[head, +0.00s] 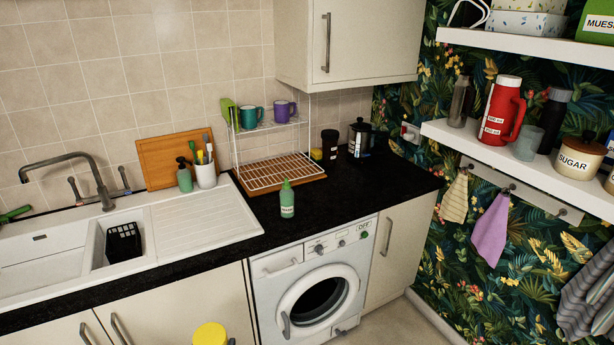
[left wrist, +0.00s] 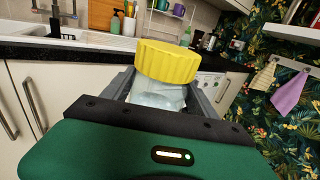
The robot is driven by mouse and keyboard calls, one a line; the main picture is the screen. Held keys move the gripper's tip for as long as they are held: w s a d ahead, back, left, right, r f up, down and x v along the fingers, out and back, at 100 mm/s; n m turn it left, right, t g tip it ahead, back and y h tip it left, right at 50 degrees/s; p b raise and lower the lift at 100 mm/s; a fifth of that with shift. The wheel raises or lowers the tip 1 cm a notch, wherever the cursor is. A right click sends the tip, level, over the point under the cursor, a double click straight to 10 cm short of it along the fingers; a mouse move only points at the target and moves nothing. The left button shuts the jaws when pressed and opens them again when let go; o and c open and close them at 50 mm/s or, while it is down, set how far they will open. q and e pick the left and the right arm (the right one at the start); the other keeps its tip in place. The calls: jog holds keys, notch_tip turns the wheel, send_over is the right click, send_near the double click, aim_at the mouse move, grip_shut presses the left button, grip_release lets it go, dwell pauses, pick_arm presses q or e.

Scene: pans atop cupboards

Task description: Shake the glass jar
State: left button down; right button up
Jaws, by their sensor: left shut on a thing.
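The glass jar has a ribbed yellow lid (head: 210,335), which shows at the bottom edge of the head view, in front of the cupboards. In the left wrist view the yellow lid (left wrist: 168,62) sits on top of the clear jar body (left wrist: 157,97). My left gripper (left wrist: 165,92) is shut on the jar, with its grey fingers on either side of the glass below the lid. The jar's lower part is hidden by the gripper. In the head view the jar body and nearly all of my left gripper lie below the picture. My right gripper is in neither view.
A black worktop (head: 235,234) runs behind the jar, with a white sink (head: 190,222), a green bottle (head: 287,200) and a wire rack (head: 265,172). A washing machine (head: 315,285) stands below. Shelves with a red flask (head: 503,108) are at the right. Open floor lies in front.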

pick_arm(q)
jog(key=a, duration=0.2)
jog(key=shift+w+a, duration=0.1)
jog(key=shift+a, duration=0.3)
jog(key=shift+d, duration=2.6)
jog(key=shift+f, duration=0.15)
